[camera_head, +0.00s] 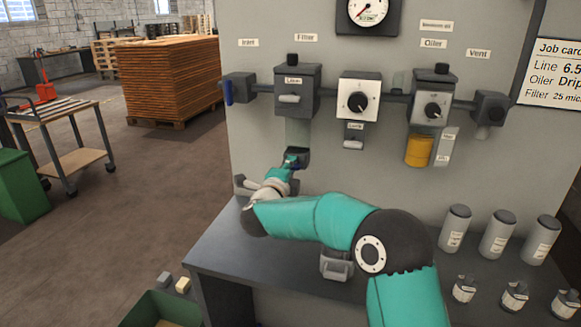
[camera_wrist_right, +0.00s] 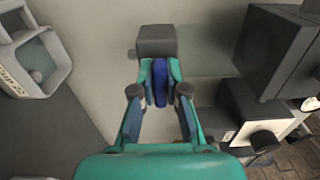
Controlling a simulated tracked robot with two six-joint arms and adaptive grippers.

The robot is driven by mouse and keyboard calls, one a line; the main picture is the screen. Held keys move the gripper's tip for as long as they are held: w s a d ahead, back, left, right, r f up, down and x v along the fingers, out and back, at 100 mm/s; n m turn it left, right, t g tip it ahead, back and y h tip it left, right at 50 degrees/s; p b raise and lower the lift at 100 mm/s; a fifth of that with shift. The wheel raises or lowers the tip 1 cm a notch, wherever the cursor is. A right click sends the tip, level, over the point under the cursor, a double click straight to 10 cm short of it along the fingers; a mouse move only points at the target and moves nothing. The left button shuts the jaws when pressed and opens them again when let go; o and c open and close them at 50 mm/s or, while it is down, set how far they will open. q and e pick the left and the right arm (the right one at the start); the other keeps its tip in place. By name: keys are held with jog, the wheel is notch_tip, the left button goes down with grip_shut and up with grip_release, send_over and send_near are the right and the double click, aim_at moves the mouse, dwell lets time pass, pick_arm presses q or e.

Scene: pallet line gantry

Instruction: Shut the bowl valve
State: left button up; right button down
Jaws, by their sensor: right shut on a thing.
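The bowl valve is a dark block (camera_head: 300,153) at the bottom of the pale clear bowl (camera_head: 297,131) under the filter housing (camera_head: 297,91). In the right wrist view the block (camera_wrist_right: 155,40) has a blue lever (camera_wrist_right: 160,82). My right gripper (camera_head: 291,164) has reached the valve from below. In the right wrist view its fingers (camera_wrist_right: 160,88) are closed on both sides of the blue lever. My fingers partly cover the lever in the head view. My left gripper is out of view.
A regulator (camera_head: 359,95) with a black knob is right of the filter, and the inlet valve's blue handle (camera_head: 228,92) hangs to its left. The bench (camera_head: 225,262) below holds a grey holder (camera_head: 337,266) and several canisters (camera_head: 497,234). A green bin (camera_head: 150,305) stands lower left.

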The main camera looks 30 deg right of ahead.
jog(key=shift+w+a+f, duration=0.1)
jog(key=shift+a+f, duration=0.1)
dwell(0.3)
jog(key=c, duration=1.2)
grip_release()
jog(key=shift+d, duration=0.1)
jog(key=shift+r, duration=0.1)
jog(key=v, duration=1.2)
